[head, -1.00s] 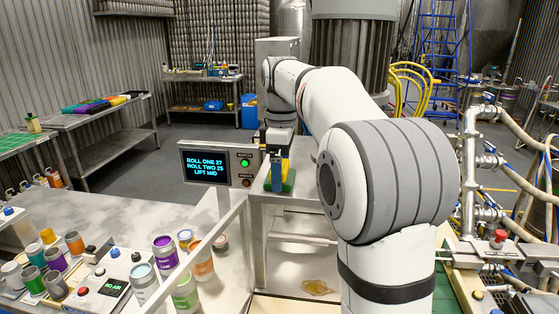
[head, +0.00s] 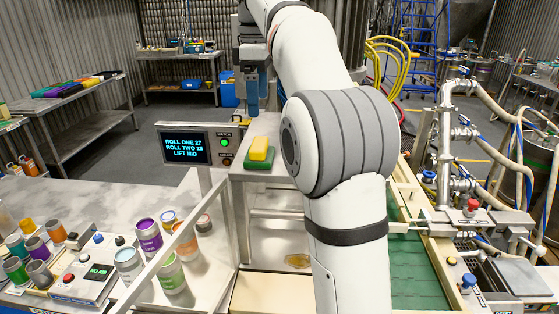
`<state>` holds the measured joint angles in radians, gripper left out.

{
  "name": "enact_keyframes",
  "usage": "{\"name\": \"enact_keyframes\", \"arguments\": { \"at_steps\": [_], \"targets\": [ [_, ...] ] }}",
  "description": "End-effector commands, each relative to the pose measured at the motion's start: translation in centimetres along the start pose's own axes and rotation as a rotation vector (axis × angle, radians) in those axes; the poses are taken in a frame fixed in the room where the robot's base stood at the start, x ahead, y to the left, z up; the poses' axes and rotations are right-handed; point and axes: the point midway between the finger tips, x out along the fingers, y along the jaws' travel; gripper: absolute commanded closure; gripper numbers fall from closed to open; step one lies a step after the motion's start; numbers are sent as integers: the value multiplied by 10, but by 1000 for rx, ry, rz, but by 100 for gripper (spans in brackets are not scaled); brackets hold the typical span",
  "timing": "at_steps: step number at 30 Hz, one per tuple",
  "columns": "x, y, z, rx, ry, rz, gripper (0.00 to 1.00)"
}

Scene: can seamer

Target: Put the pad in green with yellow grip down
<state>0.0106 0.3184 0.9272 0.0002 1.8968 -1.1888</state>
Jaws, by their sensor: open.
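The green pad with a yellow grip (head: 259,154) rests on a small metal ledge (head: 243,177), just right of the display panel. The green part lies underneath and the yellow block sits on top. My gripper (head: 252,108) is above and slightly behind the pad, pointing down. Its blue-grey fingers are apart from the pad and hold nothing that I can see.
Several cans stand on the bench at lower left beside a control box (head: 91,275). A slanted rail (head: 180,235) crosses in front. A green conveyor (head: 415,265) and pipes are at right.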

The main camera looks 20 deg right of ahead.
Motion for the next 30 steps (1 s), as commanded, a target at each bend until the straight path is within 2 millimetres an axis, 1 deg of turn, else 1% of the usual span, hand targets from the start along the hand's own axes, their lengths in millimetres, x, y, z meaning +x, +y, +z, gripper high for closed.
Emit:
{"name": "enact_keyframes", "arguments": {
  "at_steps": [2,5,8,11,14,17,20,24,27,30],
  "targets": [
    [1,-3,2,17,2,5,0],
    [6,-14,6,83,9,21,0],
    [19,-34,14,196,24,48,0],
    [38,-59,24,336,48,80,0],
    [63,-86,35,473,76,108,0],
    [92,-116,47,611,109,134,0],
    [126,-147,60,748,145,155,0],
    [177,-190,78,929,200,177,0],
    [209,-215,88,1031,234,185,0],
    [232,-233,96,1104,259,189,0]
  ]
}}
